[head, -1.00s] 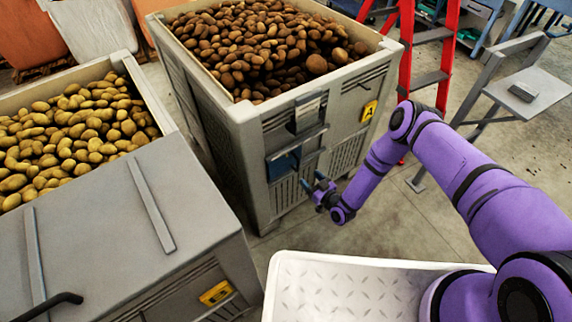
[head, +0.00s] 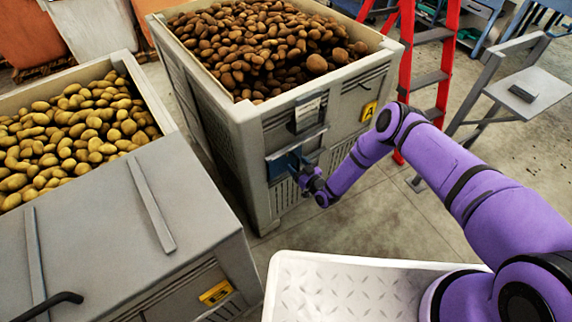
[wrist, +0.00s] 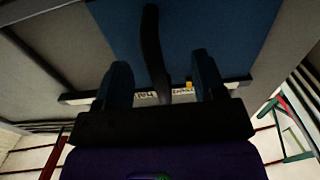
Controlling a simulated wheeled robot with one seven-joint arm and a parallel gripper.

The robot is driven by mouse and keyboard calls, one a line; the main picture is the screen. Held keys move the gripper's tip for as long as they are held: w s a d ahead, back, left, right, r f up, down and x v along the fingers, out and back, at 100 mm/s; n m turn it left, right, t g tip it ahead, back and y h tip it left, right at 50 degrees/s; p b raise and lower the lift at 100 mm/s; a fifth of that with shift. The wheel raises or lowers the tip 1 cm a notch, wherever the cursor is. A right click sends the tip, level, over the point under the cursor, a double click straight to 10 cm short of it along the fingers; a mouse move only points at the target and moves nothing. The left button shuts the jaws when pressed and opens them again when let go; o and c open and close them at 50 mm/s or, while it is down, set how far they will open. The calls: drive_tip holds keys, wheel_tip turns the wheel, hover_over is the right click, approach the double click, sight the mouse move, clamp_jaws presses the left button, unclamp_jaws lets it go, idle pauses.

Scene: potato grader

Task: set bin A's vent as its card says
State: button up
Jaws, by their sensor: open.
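Bin A (head: 228,95) is a tall grey bin full of brown potatoes, with a yellow "A" plate (head: 369,111) on its front. A small pale card (head: 308,112) is fixed there; its writing is too small to read. Below it is the blue vent slide (head: 279,166), partly behind my gripper (head: 303,172). In the wrist view, the blue slide (wrist: 215,35) has a dark upright handle (wrist: 152,45). My gripper (wrist: 162,78) is open, its fingers on either side of the handle. A pale marked strip (wrist: 180,97) and a small yellow mark show between the fingers, partly hidden.
A second grey bin (head: 95,225) with yellowish potatoes stands at left, with its own yellow plate (head: 215,293). A white tray (head: 350,290) is in front of me. A red ladder (head: 430,70) and a grey stand (head: 520,95) are at right.

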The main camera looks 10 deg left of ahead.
clamp_jaws()
drive_tip(key=w+d, duration=0.4)
drive_tip(key=d, duration=0.1)
drive_tip(key=shift+w, duration=0.35)
idle(0.7)
drive_tip(key=shift+d, duration=0.1)
drive_tip(key=shift+o, duration=1)
unclamp_jaws()
drive_tip(key=v, duration=2.3)
drive_tip(key=shift+w, duration=0.1)
